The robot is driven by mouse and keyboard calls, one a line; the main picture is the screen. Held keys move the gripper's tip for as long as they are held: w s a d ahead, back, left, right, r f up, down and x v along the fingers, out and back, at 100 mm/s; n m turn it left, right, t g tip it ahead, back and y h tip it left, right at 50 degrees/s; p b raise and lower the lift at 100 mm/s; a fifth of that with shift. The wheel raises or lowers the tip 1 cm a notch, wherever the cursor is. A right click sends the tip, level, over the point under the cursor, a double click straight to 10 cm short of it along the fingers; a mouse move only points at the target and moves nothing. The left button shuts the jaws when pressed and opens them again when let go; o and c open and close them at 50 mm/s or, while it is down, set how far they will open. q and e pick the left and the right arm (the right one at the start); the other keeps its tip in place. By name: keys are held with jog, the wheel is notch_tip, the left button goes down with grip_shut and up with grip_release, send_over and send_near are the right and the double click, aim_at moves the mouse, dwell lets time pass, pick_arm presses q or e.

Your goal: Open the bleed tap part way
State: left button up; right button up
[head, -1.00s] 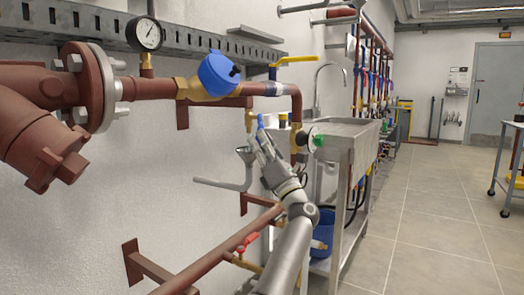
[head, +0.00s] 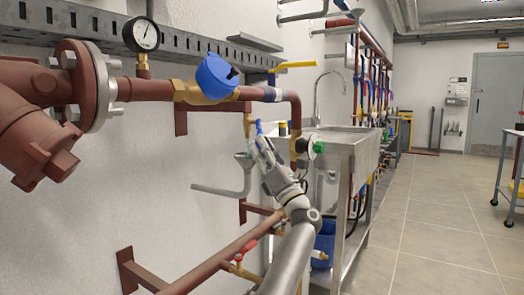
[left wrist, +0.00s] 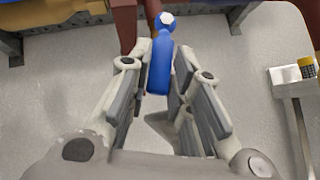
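The bleed tap has a small blue lever handle (head: 259,128) on a thin brass branch (head: 248,122) below the red-brown pipe. In the left wrist view the blue handle (left wrist: 160,66) points toward my palm, with a round pale-centred pivot at its far end. My left gripper (head: 262,145) is at the tap. In the left wrist view its fingers (left wrist: 163,60) are apart, one on each side of the handle. I cannot tell whether either finger touches it. A grey drain funnel (head: 245,160) is just left of the gripper. My right gripper is not in view.
A round blue valve knob (head: 215,75), a yellow lever (head: 292,66) and a pressure gauge (head: 142,35) are on the pipework above. A red-handled valve (head: 247,248) is on the lower pipe. A steel sink bench (head: 345,150) stands right of the gripper.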

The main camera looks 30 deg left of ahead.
pick_arm(q)
jog(key=o, duration=0.4)
jog(key=shift+c, duration=0.2)
jog(key=v, duration=1.2)
